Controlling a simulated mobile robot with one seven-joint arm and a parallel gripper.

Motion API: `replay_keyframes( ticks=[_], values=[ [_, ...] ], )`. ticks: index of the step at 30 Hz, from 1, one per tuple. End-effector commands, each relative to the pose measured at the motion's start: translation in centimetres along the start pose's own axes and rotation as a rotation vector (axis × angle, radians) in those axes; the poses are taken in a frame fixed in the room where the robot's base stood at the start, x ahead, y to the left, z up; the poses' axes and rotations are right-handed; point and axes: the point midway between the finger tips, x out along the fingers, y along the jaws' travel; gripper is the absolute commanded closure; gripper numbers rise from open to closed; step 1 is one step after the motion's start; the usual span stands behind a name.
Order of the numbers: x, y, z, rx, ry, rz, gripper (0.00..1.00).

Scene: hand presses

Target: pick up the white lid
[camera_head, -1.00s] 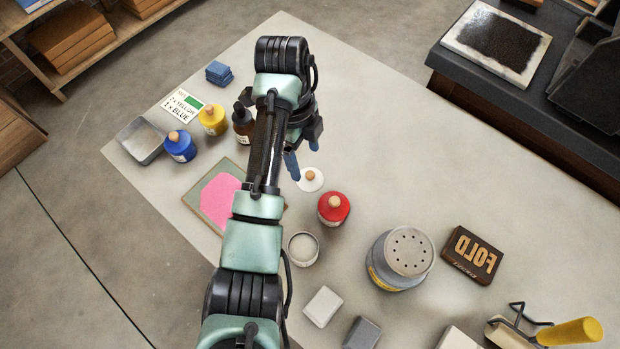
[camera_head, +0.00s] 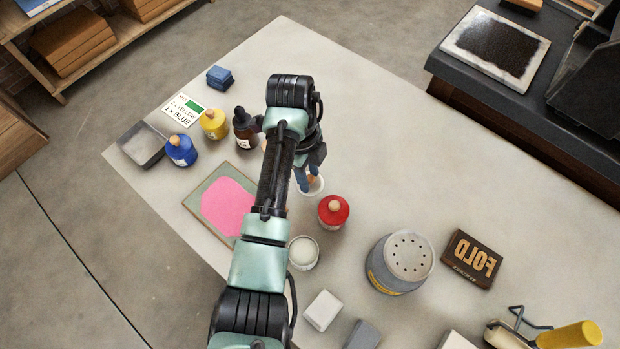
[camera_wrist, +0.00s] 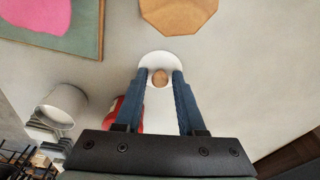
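The white lid (camera_head: 319,190) is a round disc with a wooden knob, lying on the table in the head view, partly covered by my fingers. It also shows in the wrist view (camera_wrist: 160,58), with its knob (camera_wrist: 160,78) in the middle. My gripper (camera_head: 308,188) is at the lid, its blue fingers pointing down. In the wrist view my gripper (camera_wrist: 160,73) is open, with a fingertip on each side of the knob and a small gap at each side. Whether the fingertips touch the disc cannot be told.
A red jar (camera_head: 334,211) stands close to the lid's right front. An open white pot (camera_head: 303,253) is nearer the front. A brown bottle (camera_head: 244,130) and a board with a pink patch (camera_head: 228,207) are left. An octagonal wooden piece (camera_wrist: 180,12) lies beyond the lid.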

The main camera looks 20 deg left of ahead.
Motion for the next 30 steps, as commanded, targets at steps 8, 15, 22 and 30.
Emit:
replay_keyframes(
  ticks=[8, 15, 22, 30],
  values=[
    [0.3, 0.2, -0.1, -0.001, 0.003, 0.007, 1.00],
    [0.2, 0.2, -0.2, -0.001, 0.004, 0.008, 1.00],
    [-3.7, 0.0, -0.5, 0.001, 0.001, 0.001, 1.00],
    [-9.0, 0.1, -1.1, -0.001, 0.002, 0.004, 1.00]
  ],
)
